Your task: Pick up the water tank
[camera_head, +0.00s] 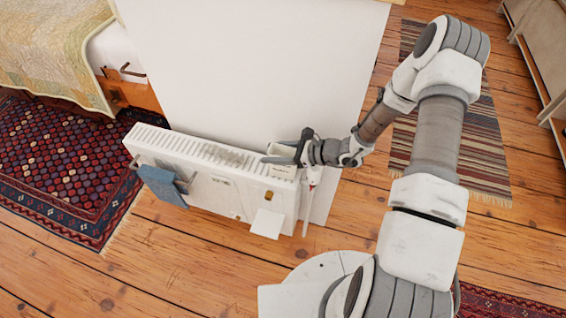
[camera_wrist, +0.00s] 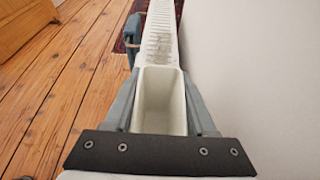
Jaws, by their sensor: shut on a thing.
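The water tank looks to be the small cream, open-topped box (camera_wrist: 160,92) at the near end of a slotted white radiator in the wrist view. In the head view its rim (camera_head: 282,149) shows at the right end of the radiator's top. My gripper (camera_head: 291,153) is shut on the tank, with one grey finger along each long side; the fingers also flank it in the wrist view (camera_wrist: 161,105). The tank is upright and looks empty inside. I cannot tell whether it touches the radiator, and its lower part is hidden.
The white radiator (camera_head: 215,185) stands on the wooden floor against a white panel (camera_head: 255,65), with a blue cloth (camera_head: 162,185) over its front rail. A patterned rug (camera_head: 60,165) and bed (camera_head: 50,40) are at left, a striped rug (camera_head: 465,150) at right. Floor in front is clear.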

